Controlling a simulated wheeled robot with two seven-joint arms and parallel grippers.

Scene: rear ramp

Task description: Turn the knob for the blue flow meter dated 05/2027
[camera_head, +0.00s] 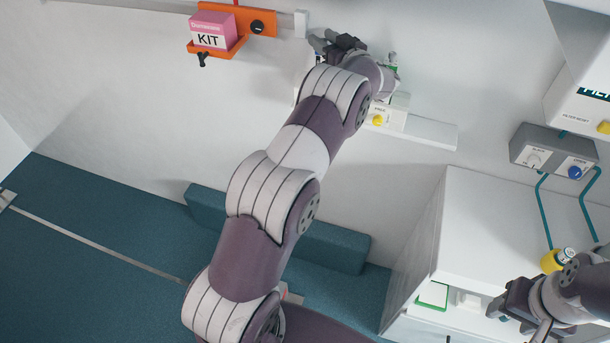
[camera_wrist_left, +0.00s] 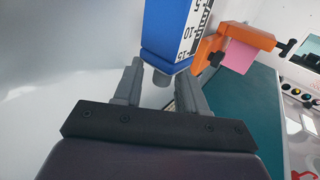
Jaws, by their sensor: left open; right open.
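A blue flow meter (camera_wrist_left: 168,28) with a white numbered scale shows large in the left wrist view. No date on it is readable. A small grey round part (camera_wrist_left: 162,78), perhaps its knob, sits under its lower end. My left gripper (camera_wrist_left: 160,72) is open, its fingers on either side of this part; I cannot tell if they touch it. In the head view my left gripper (camera_head: 322,42) is at the wall rail, and my arm largely hides the meter. My right gripper (camera_head: 515,308) is open and empty at the lower right, near the white cabinet.
An orange holder (camera_head: 260,22) with a pink KIT box (camera_head: 212,30) hangs left of the left gripper. A white wall unit with a yellow knob (camera_head: 378,120) is to its right. A grey panel (camera_head: 548,150) has white and blue knobs. A white cabinet (camera_head: 480,220) stands below.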

